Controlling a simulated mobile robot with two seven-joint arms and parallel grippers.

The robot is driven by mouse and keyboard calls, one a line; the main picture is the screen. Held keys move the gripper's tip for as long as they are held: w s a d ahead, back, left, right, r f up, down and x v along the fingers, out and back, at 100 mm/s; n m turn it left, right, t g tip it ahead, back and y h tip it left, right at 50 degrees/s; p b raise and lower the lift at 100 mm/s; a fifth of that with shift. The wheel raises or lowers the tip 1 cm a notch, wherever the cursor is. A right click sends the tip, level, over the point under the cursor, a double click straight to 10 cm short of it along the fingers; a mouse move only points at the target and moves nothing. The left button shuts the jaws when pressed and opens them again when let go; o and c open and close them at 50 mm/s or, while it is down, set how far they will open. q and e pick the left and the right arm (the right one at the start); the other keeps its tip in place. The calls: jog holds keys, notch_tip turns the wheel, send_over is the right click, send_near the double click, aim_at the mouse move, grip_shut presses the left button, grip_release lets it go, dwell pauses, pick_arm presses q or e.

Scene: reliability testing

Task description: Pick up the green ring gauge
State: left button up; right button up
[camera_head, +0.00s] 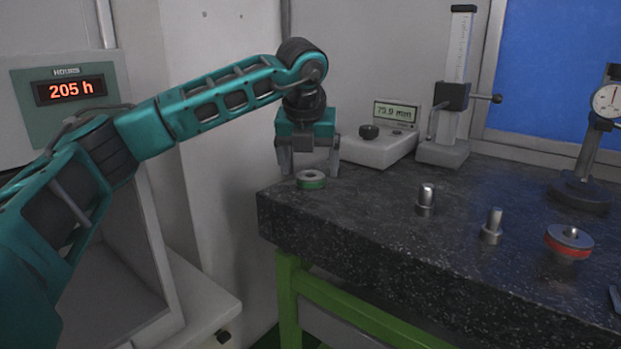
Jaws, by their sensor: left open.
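The green ring gauge (311,180) is a short metal ring with a green band. It lies flat on the dark granite table near its left corner. My left gripper (309,170) points down just above and behind the ring. Its two fingers are spread apart and nothing shows between them. I cannot tell how far the fingertips are from the ring in depth. My right gripper is not in view.
Behind stand a grey gauge box with a display (378,148) and a height stand (443,152). Two metal pins (425,200) (492,226), a red-banded ring gauge (568,243) and a dial stand (580,193) are to the right. The granite between is clear.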

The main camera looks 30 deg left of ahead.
pick_arm(q)
jog(key=shift+x, duration=1.15)
jog(key=c, duration=1.4)
